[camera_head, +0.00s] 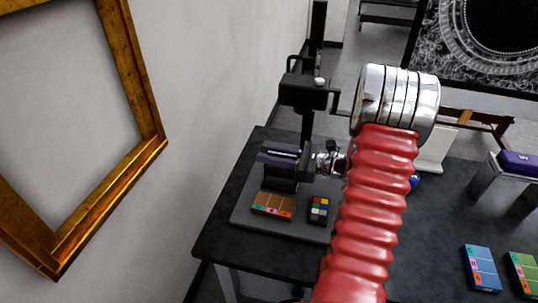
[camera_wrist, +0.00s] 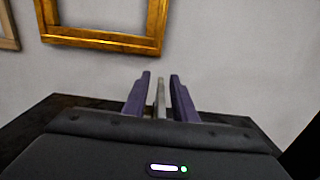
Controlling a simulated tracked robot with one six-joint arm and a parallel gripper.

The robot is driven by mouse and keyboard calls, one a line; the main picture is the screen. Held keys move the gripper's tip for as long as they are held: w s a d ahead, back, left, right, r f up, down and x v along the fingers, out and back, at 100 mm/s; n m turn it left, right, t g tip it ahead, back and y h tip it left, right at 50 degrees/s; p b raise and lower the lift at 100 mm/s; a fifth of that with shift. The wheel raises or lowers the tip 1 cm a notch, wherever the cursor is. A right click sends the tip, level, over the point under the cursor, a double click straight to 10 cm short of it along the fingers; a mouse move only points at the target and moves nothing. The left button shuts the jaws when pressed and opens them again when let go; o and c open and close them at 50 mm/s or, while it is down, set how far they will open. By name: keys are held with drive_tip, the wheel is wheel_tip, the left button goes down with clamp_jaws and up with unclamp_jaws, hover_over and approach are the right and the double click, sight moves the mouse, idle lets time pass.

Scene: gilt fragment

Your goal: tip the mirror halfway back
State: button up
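I cannot identify the mirror with certainty. A pale upright panel (camera_head: 436,150) stands on the dark table, partly hidden behind my red arm; it may be the mirror. Its face is too unclear to tell. My gripper (camera_wrist: 160,76) has two purple fingers, pointing toward the wall. They are apart, with a thin grey strip (camera_wrist: 160,98) between them and gaps seeming to show on both sides; I cannot tell what the strip is. Purple jaws also show in the head view (camera_head: 280,154), above a grey board, away from the pale panel.
A gilt frame (camera_head: 146,88) hangs on the wall at left. Colour cards (camera_head: 273,205) lie on the grey board (camera_head: 252,221). A purple block (camera_head: 518,162) rests on a stand at right, near blue (camera_head: 481,267) and green (camera_head: 523,273) boxes. A dark carved frame (camera_head: 447,60) stands behind.

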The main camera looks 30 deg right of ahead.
drive_tip(key=shift+c, duration=0.4)
clamp_jaws()
drive_tip(key=shift+w+d+m, duration=0.1)
drive_tip(key=shift+m, duration=0.2)
drive_tip(key=m, duration=0.3)
drive_tip(key=w+d+m, duration=0.1)
drive_tip(key=shift+d+f+m, duration=0.1)
drive_tip(key=shift+f+m, duration=0.15)
drive_tip(key=shift+m, duration=0.05)
drive_tip(key=shift+w+d+f+m, duration=0.2)
drive_tip(key=shift+m, duration=0.75)
drive_tip(key=shift+w+d+f+m, duration=0.2)
drive_tip(key=shift+m, duration=0.75)
drive_tip(key=shift+o, duration=0.4)
unclamp_jaws()
